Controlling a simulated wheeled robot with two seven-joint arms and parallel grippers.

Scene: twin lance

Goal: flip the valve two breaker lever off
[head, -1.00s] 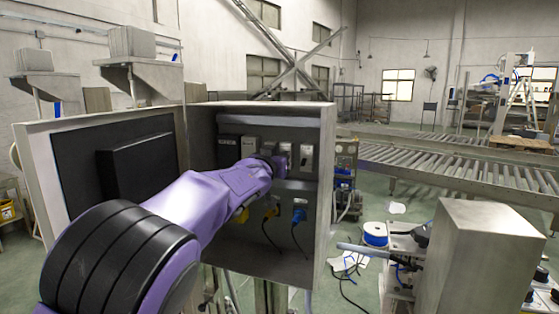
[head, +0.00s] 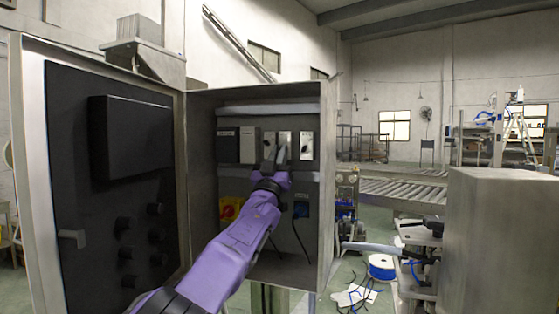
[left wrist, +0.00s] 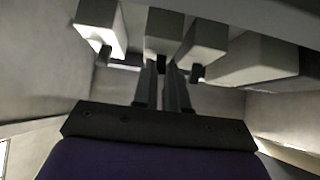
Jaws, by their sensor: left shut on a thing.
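An open grey electrical cabinet (head: 326,190) holds a row of light breaker blocks, among them the rightmost one (head: 306,146) and a grey one further left (head: 249,146). My left gripper (head: 277,157) reaches up from below to the middle of this row. In the left wrist view its two close-set fingers (left wrist: 164,92) meet the underside of a middle breaker block (left wrist: 165,28), shut on a small lever that the fingers largely hide. Other blocks stand on either side (left wrist: 97,22). I cannot read which breaker is valve two. My right gripper is not in view.
The cabinet door (head: 70,180) stands open at the left. Below the breakers are a yellow-and-red switch (head: 230,208) and a blue socket (head: 301,209) with a hanging cable. A large grey box (head: 500,235) stands at the right, with a blue-and-white spool (head: 381,266) on the floor.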

